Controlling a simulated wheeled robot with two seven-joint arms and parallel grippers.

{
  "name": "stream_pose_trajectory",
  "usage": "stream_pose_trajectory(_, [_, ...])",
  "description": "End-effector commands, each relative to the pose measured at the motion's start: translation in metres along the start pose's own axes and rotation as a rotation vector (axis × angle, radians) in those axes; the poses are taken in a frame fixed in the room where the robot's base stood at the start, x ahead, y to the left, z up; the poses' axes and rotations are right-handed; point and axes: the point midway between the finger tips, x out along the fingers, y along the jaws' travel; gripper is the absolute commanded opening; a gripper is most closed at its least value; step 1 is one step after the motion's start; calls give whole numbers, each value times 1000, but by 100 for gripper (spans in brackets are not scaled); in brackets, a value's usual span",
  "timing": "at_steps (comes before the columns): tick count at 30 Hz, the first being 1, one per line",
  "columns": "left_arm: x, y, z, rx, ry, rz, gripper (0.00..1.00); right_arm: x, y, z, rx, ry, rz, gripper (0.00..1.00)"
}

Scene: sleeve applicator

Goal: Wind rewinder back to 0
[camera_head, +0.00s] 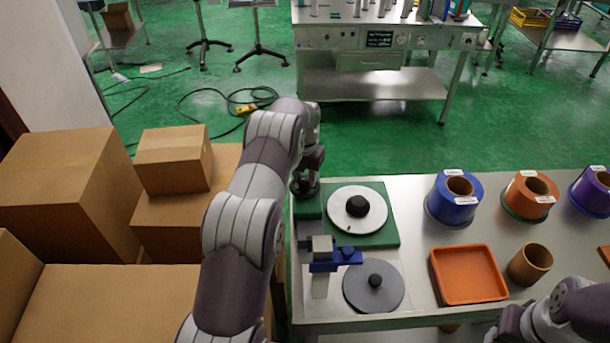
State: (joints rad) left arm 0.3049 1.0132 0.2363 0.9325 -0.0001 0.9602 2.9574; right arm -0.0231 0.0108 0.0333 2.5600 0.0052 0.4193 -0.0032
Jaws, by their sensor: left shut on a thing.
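The rewinder looks to be the green-based unit (385,237) with a white disc (340,222) and a black knob (356,206), at the table's left. Behind its left edge, my left gripper (306,186) reaches down, close against a dark green block (308,208). It is shut on a small part there, mostly hidden by the gripper and arm. A scale or number to read is not visible. A grey disc (362,298) with a dark knob lies in front, beside a blue-and-grey fixture (335,256). My right arm shows at the lower right; its gripper is out of view.
Blue (452,208), orange (527,203) and purple (592,196) rolls stand along the table's back right. An orange tray (468,300) and a brown cardboard core (530,264) are in front. Cardboard boxes (70,180) crowd the left. Green floor behind has a cable.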

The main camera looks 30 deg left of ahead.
Motion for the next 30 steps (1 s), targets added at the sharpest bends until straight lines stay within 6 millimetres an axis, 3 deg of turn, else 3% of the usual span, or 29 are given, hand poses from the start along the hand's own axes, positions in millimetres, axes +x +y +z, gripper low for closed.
stream_pose_trajectory(8, [-4,1,3,1,-10,2,9,0,0,0,0,0,0,43])
stream_pose_trajectory(9, [-4,1,3,1,-9,2,49,0,0,0,0,0,0,43])
stream_pose_trajectory(11, [-3,1,2,1,-8,2,65,0,0,0,0,0,0,43])
stream_pose_trajectory(19, [-2,0,1,1,-3,1,65,-1,0,0,0,0,0,43])
stream_pose_trajectory(22, [-11,0,1,1,-3,1,65,-7,0,-1,0,0,0,43])
stream_pose_trajectory(26, [-40,0,1,1,-5,1,65,-27,0,-3,0,0,0,43])
stream_pose_trajectory(30, [-84,0,1,1,-4,1,65,-64,0,-8,0,0,0,43])
